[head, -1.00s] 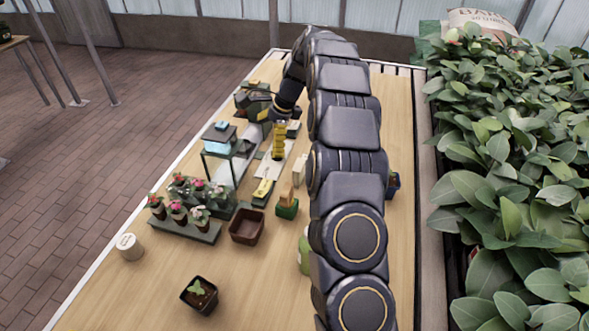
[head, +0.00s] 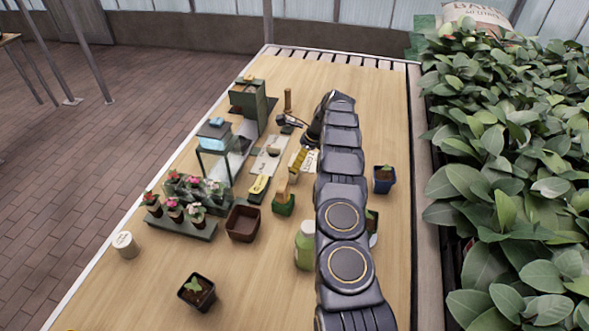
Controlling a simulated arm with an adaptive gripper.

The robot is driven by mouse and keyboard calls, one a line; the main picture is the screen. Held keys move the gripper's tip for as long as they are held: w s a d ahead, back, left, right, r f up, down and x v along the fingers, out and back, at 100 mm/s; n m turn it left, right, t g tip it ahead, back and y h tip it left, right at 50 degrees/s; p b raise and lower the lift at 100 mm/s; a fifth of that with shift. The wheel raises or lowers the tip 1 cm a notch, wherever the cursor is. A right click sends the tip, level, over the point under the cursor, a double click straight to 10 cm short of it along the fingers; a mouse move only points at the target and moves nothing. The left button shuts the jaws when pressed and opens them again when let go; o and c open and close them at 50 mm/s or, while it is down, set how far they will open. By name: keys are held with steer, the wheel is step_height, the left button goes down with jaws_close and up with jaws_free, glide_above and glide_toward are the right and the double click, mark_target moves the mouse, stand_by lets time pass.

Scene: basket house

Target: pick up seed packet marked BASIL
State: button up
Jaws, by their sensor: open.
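My arm reaches from the bottom edge up the table and bends down at its far end. My gripper (head: 307,146) is small and partly hidden there, low over the middle of the table; it is open. A yellow, dark-striped piece (head: 298,160) shows just below it, above or on a pale flat area; I cannot tell which. Flat pale items, one of them a white sheet (head: 268,160), lie left of the gripper. No BASIL lettering is readable, so I cannot tell which item is the packet. My arm may hide it.
A yellow-and-black item (head: 258,188), a green block (head: 283,205) and a brown pot (head: 243,223) stand left of my arm. A green bottle (head: 304,246) is close beside it. The far table end (head: 330,75) is clear.

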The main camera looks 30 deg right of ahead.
steer(key=x, duration=0.3)
steer(key=shift+s+a+f, duration=0.1)
steer(key=shift+f, duration=0.05)
steer(key=c, duration=1.1)
steer(key=shift+o, duration=0.2)
